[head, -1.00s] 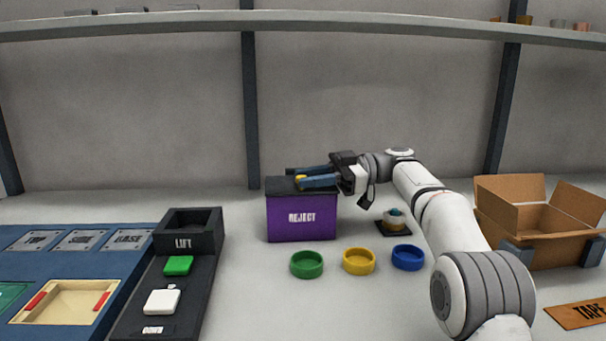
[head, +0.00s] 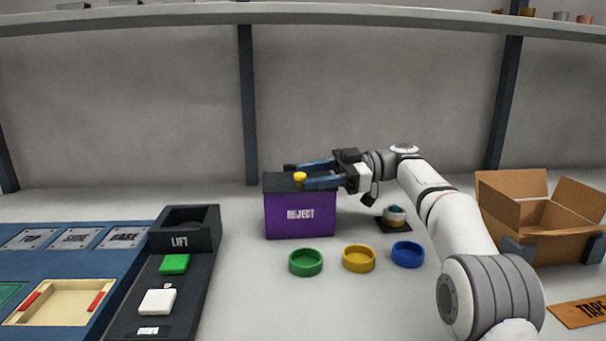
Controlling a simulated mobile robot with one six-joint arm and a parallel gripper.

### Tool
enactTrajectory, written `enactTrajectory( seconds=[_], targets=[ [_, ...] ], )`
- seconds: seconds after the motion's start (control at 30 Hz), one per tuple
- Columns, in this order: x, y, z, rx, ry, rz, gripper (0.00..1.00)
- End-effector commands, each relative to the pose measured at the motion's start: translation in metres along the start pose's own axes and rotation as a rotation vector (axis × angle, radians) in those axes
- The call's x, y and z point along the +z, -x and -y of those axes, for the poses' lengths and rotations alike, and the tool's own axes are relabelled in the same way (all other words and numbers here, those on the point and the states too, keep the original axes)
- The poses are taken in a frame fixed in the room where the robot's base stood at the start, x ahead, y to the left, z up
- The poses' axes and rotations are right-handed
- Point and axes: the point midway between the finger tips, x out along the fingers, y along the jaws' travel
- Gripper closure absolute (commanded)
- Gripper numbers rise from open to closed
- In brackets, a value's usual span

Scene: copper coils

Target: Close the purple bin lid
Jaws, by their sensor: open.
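The purple bin (head: 284,221), labelled REJECT, stands on the table near the middle. Its dark lid (head: 276,184) lies flat across the top, with a small yellow knob (head: 300,178) standing on it. My gripper (head: 296,174) is just above the lid, pointing left, its two blue-grey fingers apart. The yellow knob shows beside the nearer finger; I cannot tell whether they touch. The fingers hide part of the lid's right side.
An open cardboard box (head: 545,240) stands at right. The LIFT tray (head: 188,240) is at left. A shelf (head: 300,18) runs above.

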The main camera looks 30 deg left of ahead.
Motion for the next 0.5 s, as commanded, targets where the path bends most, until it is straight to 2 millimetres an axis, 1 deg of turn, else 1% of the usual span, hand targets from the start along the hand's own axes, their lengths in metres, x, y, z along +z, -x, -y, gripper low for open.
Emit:
enactTrajectory(
  seconds=[0.13,0.23,0.37,0.5],
  targets=[
    [-0.001,-0.004,0.000,-0.007,0.001,-0.002,0.56],
    [-0.002,0.003,-0.001,-0.006,0.001,-0.002,0.56],
    [-0.003,0.024,-0.001,-0.004,0.000,-0.002,0.56],
    [-0.002,0.049,-0.001,-0.002,0.000,-0.002,0.56]
  ],
)
